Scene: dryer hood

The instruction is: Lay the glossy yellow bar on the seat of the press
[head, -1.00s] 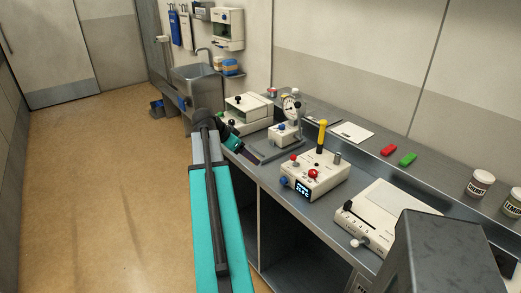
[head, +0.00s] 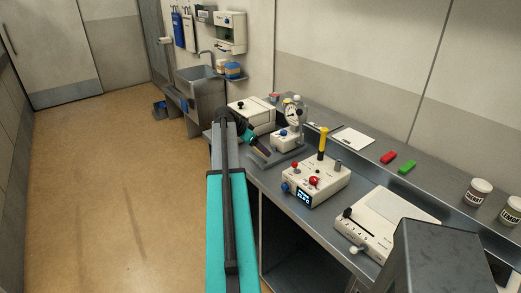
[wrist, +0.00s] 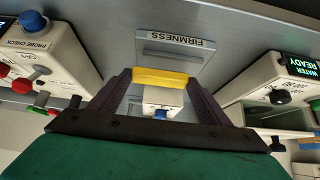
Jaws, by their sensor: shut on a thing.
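The glossy yellow bar (wrist: 160,77) shows in the wrist view, held crosswise between the two dark fingers of my gripper (wrist: 158,84). The press, a white unit with a blue knob and a round dial (head: 292,113), stands on the bench in the head view. In the wrist view its white body (wrist: 163,98) shows just past the bar, by a plate marked FIRMNESS. My gripper (head: 261,150) is at the front left of the press in the head view. The bar looks apart from the plate, but its height is unclear. The seat cannot be clearly made out.
A white box with a yellow handle (head: 316,182) stands right of the press, and another white box (head: 251,115) behind it at left. Red (head: 389,157) and green (head: 407,167) blocks lie farther right. Open floor (head: 110,200) lies left of the bench.

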